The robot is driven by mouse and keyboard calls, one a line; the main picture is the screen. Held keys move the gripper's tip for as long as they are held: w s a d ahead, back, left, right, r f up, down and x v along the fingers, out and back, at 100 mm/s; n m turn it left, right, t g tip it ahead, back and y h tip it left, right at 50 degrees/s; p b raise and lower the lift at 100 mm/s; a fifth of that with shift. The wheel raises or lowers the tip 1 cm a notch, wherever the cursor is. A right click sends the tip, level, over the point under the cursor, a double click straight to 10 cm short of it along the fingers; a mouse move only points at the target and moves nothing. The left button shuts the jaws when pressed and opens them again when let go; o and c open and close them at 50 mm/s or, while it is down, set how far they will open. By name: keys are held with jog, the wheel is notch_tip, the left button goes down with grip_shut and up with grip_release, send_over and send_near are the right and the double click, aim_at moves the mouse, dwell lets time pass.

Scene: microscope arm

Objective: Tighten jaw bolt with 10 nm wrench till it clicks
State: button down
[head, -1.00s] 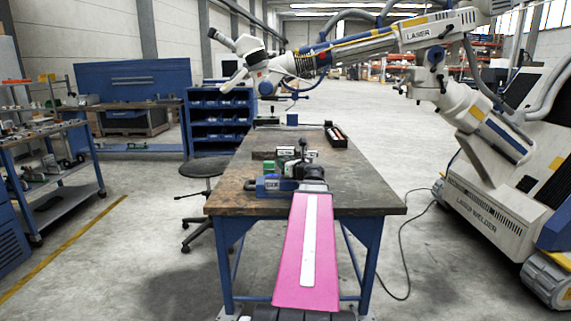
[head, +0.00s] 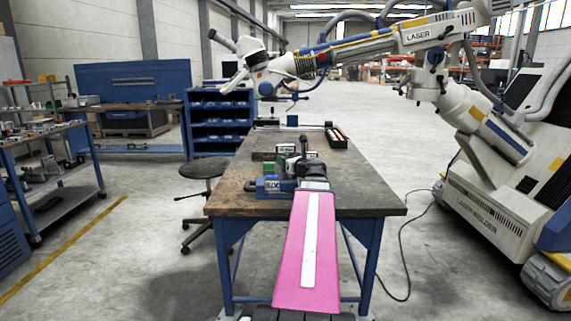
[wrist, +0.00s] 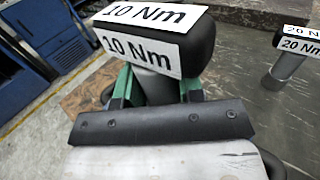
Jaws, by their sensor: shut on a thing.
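In the wrist view, the 10 Nm wrench (wrist: 150,45) shows a black head with white "10 Nm" labels on a grey shaft. My gripper (wrist: 156,88) is shut around that shaft, just below the head, with a greenish finger on each side. In the head view, my gripper is mostly hidden at the end of my pink arm, above the near part of the bench. A blue vise-like block (head: 274,187) sits just left of it. I cannot make out the jaw bolt or the wrench's far end.
A 20 Nm wrench (wrist: 290,52) stands upright to the right in the wrist view. The workbench (head: 360,190) is clear on its right side. A dark tray (head: 336,137) lies at the back. A stool (head: 200,172) stands left, and a large laser welder (head: 490,200) right.

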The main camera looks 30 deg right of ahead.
aim_at(288, 149)
jog(key=shift+r, duration=2.3)
